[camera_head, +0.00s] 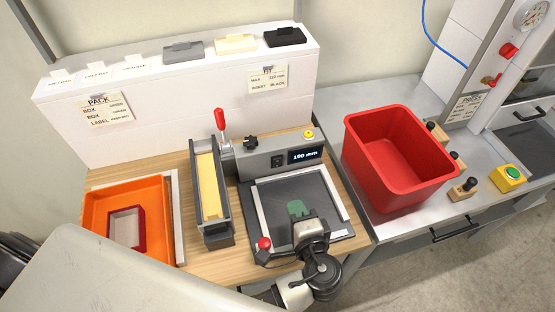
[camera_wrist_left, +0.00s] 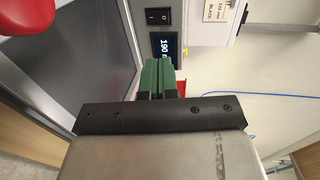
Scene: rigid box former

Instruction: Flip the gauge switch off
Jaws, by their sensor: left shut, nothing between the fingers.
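The gauge (camera_head: 275,160) is a grey box at the back of a dark flat plate. Its lit display (camera_head: 305,155) reads 190 mm. The gauge switch (camera_head: 277,161) is a small black rocker left of the display; it also shows at the top of the left wrist view (camera_wrist_left: 157,16), with white marks. Which side is pressed in, I cannot tell. My left gripper (camera_head: 297,208) has green fingertips, is shut and empty, and is over the dark plate, in front of the gauge and apart from the switch. The fingertips show in the left wrist view (camera_wrist_left: 157,76) below the display. My right gripper is not in view.
A red lever (camera_head: 220,119) stands left of the gauge by a channel holding a yellow strip (camera_head: 208,182). A red button (camera_head: 264,243) sits at the plate's front left. A red bin (camera_head: 376,185) stands to the right, an orange tray (camera_head: 98,205) to the left.

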